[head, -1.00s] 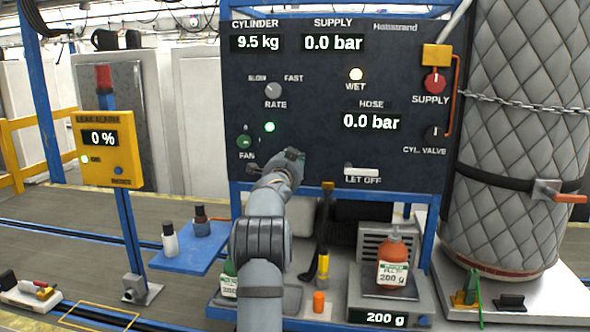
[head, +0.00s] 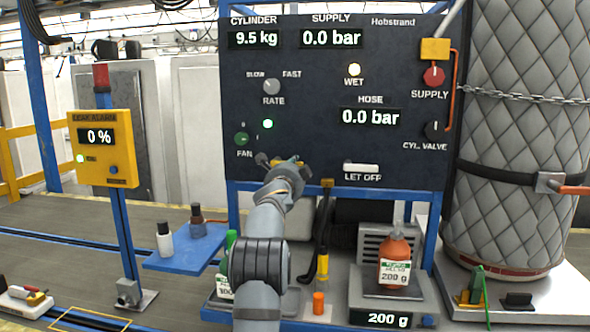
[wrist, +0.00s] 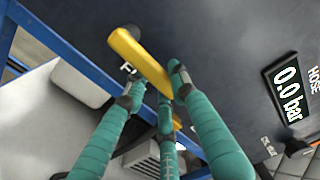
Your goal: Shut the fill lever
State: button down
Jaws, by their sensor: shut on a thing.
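The fill lever is a yellow bar with a rounded end (wrist: 138,55) on the dark panel, seen in the wrist view running slantwise between my teal fingers. In the head view only a small yellow piece of it (head: 289,161) shows above my wrist, at the panel's lower edge. My gripper (wrist: 157,88) is shut on the lever, with fingers on both sides of it; it also shows in the head view (head: 281,163). The lever's pivot and label are mostly hidden behind the fingers.
The dark panel (head: 320,100) shows supply and hose at 0.0 bar and a lit WET lamp (head: 354,70). The white LET OFF bar (head: 361,167) is right of my gripper. Below, an orange bottle (head: 394,262) stands on a scale (head: 385,303) reading 200 g.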

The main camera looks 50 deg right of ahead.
dwell(0.4)
jog(key=c, duration=1.4)
grip_release()
jog(key=v, duration=1.2)
jog(key=shift+x, duration=6.05)
jog(key=shift+s+a, duration=0.1)
jog(key=shift+a, duration=0.05)
